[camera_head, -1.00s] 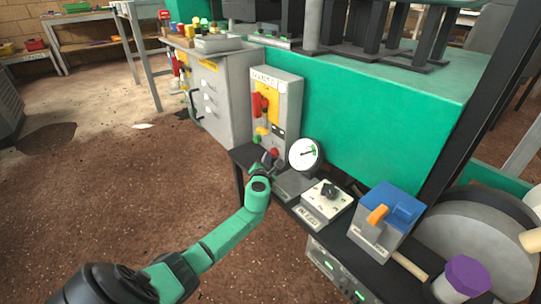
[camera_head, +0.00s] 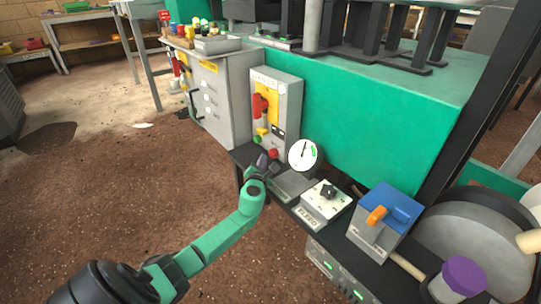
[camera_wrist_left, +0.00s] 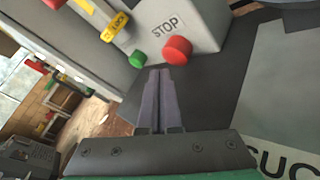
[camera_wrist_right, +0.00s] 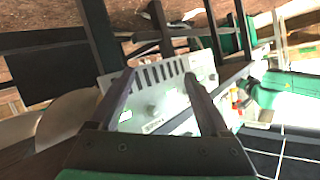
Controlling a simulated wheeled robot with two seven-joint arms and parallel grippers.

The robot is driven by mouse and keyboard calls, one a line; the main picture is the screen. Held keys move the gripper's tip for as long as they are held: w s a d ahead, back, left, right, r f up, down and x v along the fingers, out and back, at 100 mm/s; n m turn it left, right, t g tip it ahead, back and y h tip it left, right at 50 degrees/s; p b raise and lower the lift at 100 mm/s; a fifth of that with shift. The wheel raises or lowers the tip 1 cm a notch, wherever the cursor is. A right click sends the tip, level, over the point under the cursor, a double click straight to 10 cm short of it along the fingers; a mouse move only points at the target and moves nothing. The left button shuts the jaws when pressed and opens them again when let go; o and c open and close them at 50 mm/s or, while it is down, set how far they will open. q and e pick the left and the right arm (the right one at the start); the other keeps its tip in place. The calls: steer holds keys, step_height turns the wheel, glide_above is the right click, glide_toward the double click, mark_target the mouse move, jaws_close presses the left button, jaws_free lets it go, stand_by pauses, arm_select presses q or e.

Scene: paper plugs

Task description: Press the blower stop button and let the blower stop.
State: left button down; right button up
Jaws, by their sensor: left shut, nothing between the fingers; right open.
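The red stop button (camera_head: 273,154) is at the foot of the grey blower panel (camera_head: 283,110). It shows large in the left wrist view (camera_wrist_left: 178,49), below the word STOP, with the green button (camera_wrist_left: 138,59) to its left. My left gripper (camera_head: 266,163) is shut and empty. Its fingertips (camera_wrist_left: 161,71) are just in front of the red button, with a small gap seeming to separate them. The round gauge (camera_head: 296,158) stands right of the button, its needle pointing up. My right gripper (camera_wrist_right: 160,78) is open and empty, away from the panel.
A red handle (camera_head: 259,106) and yellow lock part are on the panel above the buttons. A black bench (camera_head: 243,157) carries a white knob box (camera_head: 322,210) and a blue-topped box (camera_head: 399,204) to the right.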

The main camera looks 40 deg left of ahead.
arm_select(q)
steer(key=shift+s+a+p, duration=0.25)
steer(key=shift+s+p, duration=0.05)
steer(key=shift+s, duration=0.5)
steer(key=shift+s+a+p, duration=0.2)
steer(key=shift+s+p, duration=0.05)
steer(key=shift+s, duration=0.5)
steer(key=shift+s+a+p, duration=0.25)
steer(key=shift+s+p, duration=0.05)
steer(key=shift+s, duration=0.5)
